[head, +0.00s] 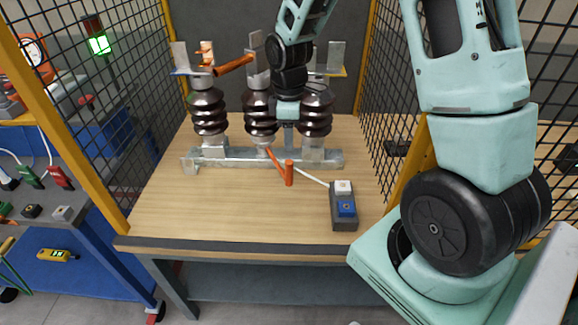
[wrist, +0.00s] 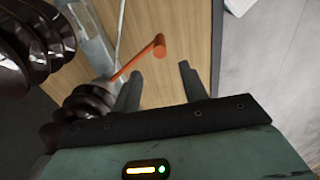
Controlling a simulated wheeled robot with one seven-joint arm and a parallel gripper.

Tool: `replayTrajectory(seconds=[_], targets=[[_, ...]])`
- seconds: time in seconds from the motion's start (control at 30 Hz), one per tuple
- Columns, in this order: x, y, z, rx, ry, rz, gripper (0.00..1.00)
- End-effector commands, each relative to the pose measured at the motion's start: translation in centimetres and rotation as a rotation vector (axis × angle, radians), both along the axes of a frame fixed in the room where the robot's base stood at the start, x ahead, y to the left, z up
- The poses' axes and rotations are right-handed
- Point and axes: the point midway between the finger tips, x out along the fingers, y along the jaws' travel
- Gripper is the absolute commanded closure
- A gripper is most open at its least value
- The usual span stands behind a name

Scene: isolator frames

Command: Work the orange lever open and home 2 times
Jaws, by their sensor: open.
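The orange lever (head: 289,173) sticks out at the front of the isolator frame, low over the table, with a thin orange rod and a thicker upright grip. In the wrist view the lever (wrist: 153,49) lies just beyond the fingertips, its rod running down to the left. My gripper (head: 288,137) hangs in front of the insulators, above and behind the lever grip in the picture. In the wrist view my gripper (wrist: 158,80) has its two dark fingers apart with nothing between them. It does not appear to touch the lever.
Brown insulators (head: 208,112) stand on a grey metal rail (head: 230,158). An orange bar (head: 234,65) slants up at the top left one. A control box (head: 344,222) with white and blue buttons sits at the front right. Mesh fences (head: 130,110) flank the table; its front left (head: 190,215) is bare.

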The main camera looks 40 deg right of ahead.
Motion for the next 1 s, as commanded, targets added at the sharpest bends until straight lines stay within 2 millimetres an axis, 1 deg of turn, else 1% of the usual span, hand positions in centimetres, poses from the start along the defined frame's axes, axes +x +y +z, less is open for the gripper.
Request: replayTrajectory(seconds=[0.03,0.3,0.4,0.5,0.6,0.7,0.97,1.0], targets=[[-0.1,0.0,-1.2,0.001,0.006,0.0,0.57],[-0.1,0.0,-6.7,0.0,0.005,0.0,0.57],[-0.1,0.0,-8.4,0.0,0.005,0.001,0.57],[0.0,0.0,-9.7,0.0,0.003,0.0,0.57],[0.0,0.0,-10.5,0.0,0.001,-0.001,0.57],[0.0,0.0,-11.0,-0.001,0.001,-0.001,0.57],[0.0,0.0,-11.1,-0.001,-0.001,-0.001,0.57],[0.0,0.0,-11.1,-0.001,-0.001,-0.001,0.6]])
